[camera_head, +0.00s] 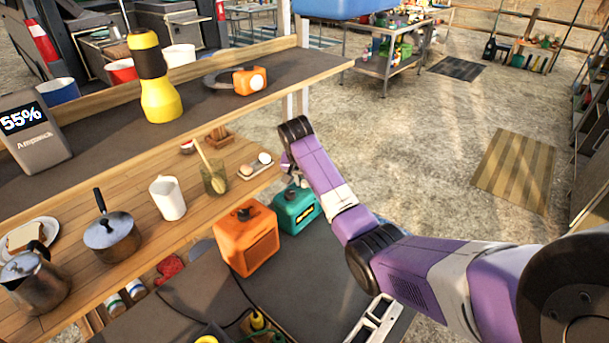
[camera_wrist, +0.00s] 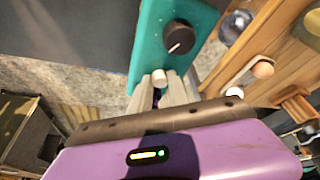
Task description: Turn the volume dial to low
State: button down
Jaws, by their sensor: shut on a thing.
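A teal box (camera_head: 298,210) stands beside an orange box on the dark surface. In the wrist view, the same teal box (camera_wrist: 150,45) shows a black round dial (camera_wrist: 179,37) with a pale pointer line. A small white knob (camera_wrist: 159,77) sits near the box's edge. My gripper (camera_wrist: 161,88) is shut on the white knob, its pale fingers on either side. The black dial is apart from the fingers. No dial markings are readable. In the head view, my wrist hangs above the teal box, and the gripper's fingers are mostly hidden.
An orange box (camera_head: 247,238) stands left of the teal one. The wooden shelf (camera_head: 135,225) close by holds a jar (camera_head: 214,177), a white mug (camera_head: 168,198) and a pot (camera_head: 112,236). Open floor lies right.

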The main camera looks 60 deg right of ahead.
jog(key=shift+w+m+g, duration=0.2)
jog(key=shift+m+g, duration=0.6)
jog(key=shift+m, duration=1.4)
jog(key=shift+d, duration=0.1)
jog(key=shift+r, duration=0.1)
jog(key=c, duration=1.2)
grip_release()
jog(key=shift+c, duration=0.2)
jog(key=v, duration=0.7)
jog(key=shift+a+r+b, duration=0.3)
jog(key=shift+b, duration=0.15)
